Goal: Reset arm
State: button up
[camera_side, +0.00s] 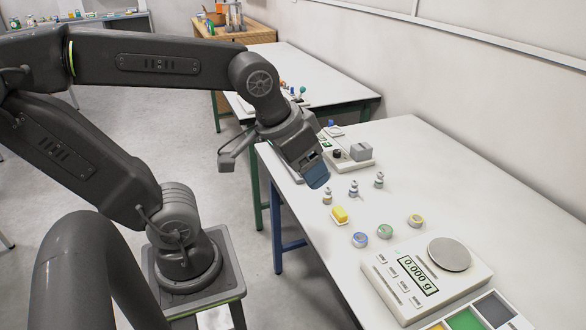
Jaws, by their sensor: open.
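My arm reaches in from the left, bent over the near edge of the white table (480,195). My gripper (318,176) points down and to the right, above the table's left part. It is open, and I see nothing held in it. Its fingers overlap closely in this view, with a blue-grey tip showing. Several small bottles, among them one with a blue label (353,189) and a pale one (378,180), stand upright just right of the gripper, apart from it.
A digital scale (395,290) with an empty round pan (449,254) stands in front; its display reads zero. A coloured sorting tray (508,318) is at the bottom right. A yellow block (340,214) and several round containers (385,231) lie between. A grey-block device (350,167) stands behind the bottles.

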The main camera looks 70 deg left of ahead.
jog(key=shift+s+d+f+m, duration=0.15)
jog(key=shift+s+m, duration=0.15)
jog(key=shift+s, duration=0.25)
jog(key=shift+s+a+f+m, duration=0.15)
jog(key=shift+s+m, duration=0.15)
jog(key=shift+s, duration=0.25)
jog(key=shift+d, duration=0.1)
dwell(0.4)
